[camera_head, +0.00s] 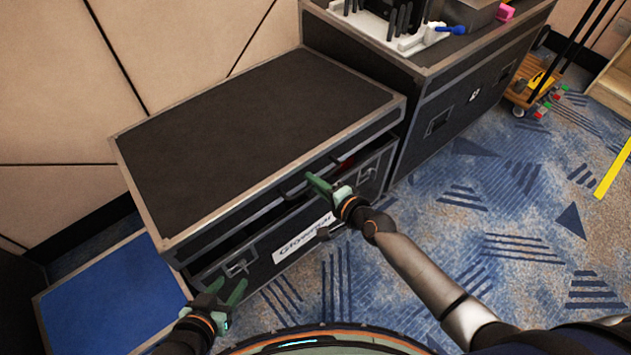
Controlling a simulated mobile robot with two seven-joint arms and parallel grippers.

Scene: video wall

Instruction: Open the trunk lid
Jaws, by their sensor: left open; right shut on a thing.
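The black trunk (290,245) has metal edging, a white label and latches on its front. Its dark lid (250,125) is raised a little at the front, and a narrow dark gap shows between lid and body. My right gripper (318,184) is at the lid's front edge, right of the middle, beside a dark handle (293,189). It is shut on the lid's edge; its fingers partly hide the exact contact. My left gripper (226,292) is open and empty, in front of the trunk's left front corner, near a latch (237,268).
A second, taller black case (440,122) stands close on the right with tools on top. A blue panel (110,295) lies left of the trunk. A wheeled wooden dolly (528,95) is at the far right. Patterned blue carpet (480,220) is clear in front. A panelled wall rises behind.

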